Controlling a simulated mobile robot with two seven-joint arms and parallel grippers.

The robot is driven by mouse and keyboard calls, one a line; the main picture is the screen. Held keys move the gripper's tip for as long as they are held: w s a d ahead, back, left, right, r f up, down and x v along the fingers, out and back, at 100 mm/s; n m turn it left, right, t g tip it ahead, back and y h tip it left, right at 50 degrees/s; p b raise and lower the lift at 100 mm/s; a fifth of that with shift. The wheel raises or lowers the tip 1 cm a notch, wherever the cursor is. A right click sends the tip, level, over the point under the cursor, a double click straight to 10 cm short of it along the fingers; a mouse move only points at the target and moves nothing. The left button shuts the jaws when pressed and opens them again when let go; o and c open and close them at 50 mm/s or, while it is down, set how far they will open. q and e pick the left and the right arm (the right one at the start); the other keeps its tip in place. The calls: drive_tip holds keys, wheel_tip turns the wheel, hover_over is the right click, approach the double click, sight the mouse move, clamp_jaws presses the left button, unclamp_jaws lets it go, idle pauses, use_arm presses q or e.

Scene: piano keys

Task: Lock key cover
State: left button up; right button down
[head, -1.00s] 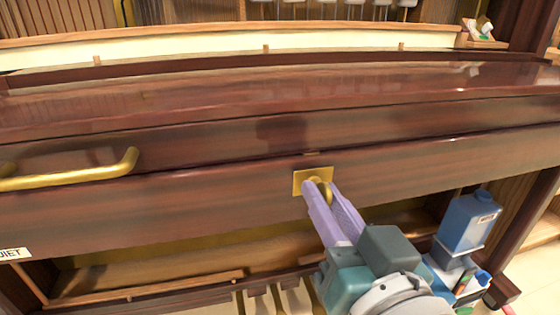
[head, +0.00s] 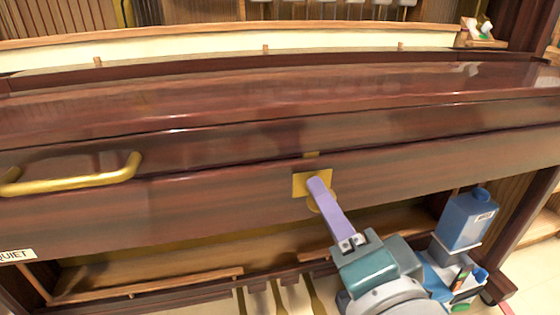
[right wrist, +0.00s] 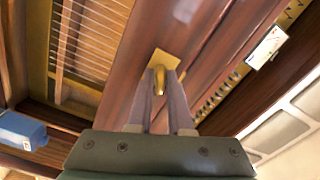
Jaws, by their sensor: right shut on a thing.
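The key cover (head: 220,152) is a dark, glossy wooden lid with a brass handle (head: 75,183) at the left. It lies down over the front panel (head: 190,205), and no keyboard shows. A square brass lock plate (head: 300,185) sits on that panel and also shows in the right wrist view (right wrist: 163,59). A brass key (right wrist: 160,84) stands out from the plate. My right gripper (head: 318,184) is shut on the key, one finger on each side in the right wrist view (right wrist: 161,76). In the head view the finger hides most of the key. My left gripper is not in view.
A blue bottle (head: 468,220) stands in a caddy at the right, close to my right wrist. A white label (head: 15,255) is at the lower left. Pedals (head: 290,298) show below the panel. A small box (head: 480,35) sits on the ledge at the upper right.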

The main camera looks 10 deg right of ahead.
drive_tip(key=shift+m, duration=2.2)
drive_tip(key=c, duration=0.9)
unclamp_jaws()
drive_tip(key=s+p, duration=0.1)
drive_tip(key=s, duration=0.9)
drive_tip(key=shift+d, duration=0.15)
